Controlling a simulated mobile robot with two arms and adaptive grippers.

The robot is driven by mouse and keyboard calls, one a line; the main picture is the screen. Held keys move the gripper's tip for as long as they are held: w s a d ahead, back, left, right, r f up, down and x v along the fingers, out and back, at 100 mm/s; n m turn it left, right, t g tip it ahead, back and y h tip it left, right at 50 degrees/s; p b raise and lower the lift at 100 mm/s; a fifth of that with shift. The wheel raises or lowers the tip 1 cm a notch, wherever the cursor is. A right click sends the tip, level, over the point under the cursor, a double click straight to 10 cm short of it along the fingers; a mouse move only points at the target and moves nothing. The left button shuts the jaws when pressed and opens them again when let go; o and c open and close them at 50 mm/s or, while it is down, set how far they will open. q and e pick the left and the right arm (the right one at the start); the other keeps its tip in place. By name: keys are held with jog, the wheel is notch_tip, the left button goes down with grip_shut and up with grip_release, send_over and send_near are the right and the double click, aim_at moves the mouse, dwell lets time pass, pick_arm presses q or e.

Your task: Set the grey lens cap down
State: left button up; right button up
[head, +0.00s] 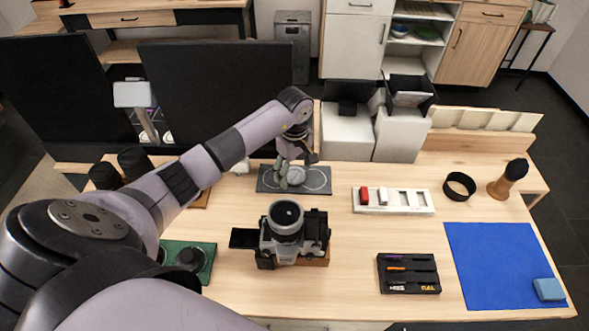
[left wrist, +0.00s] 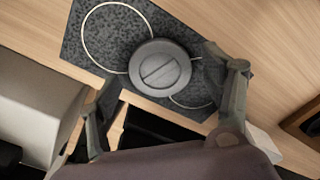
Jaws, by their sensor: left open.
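The grey lens cap (head: 296,176) is a round disc with a raised bar across its top. It also shows in the left wrist view (left wrist: 160,68). It appears to lie flat on the dark speckled mat (head: 267,187), overlapping the lower right ring outline; the other ring (left wrist: 86,40) is mostly uncovered. My left gripper (head: 291,165) is open just over the cap, one finger to each side. In the left wrist view a gap shows between the cap and the left finger; the right finger is close to its edge, contact unclear. My right gripper is out of view.
A camera (head: 287,232) stands just in front of the mat. A white tray (head: 420,201) with a red block is to the right. White bins (head: 347,138) stand behind. A blue cloth (head: 490,265), black tray (head: 408,287) and black ring (head: 459,186) lie further right.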

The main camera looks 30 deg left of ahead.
aim_at(294, 174)
pick_arm(q)
notch_tip(294, 174, up, 12)
jog(key=b, duration=0.3)
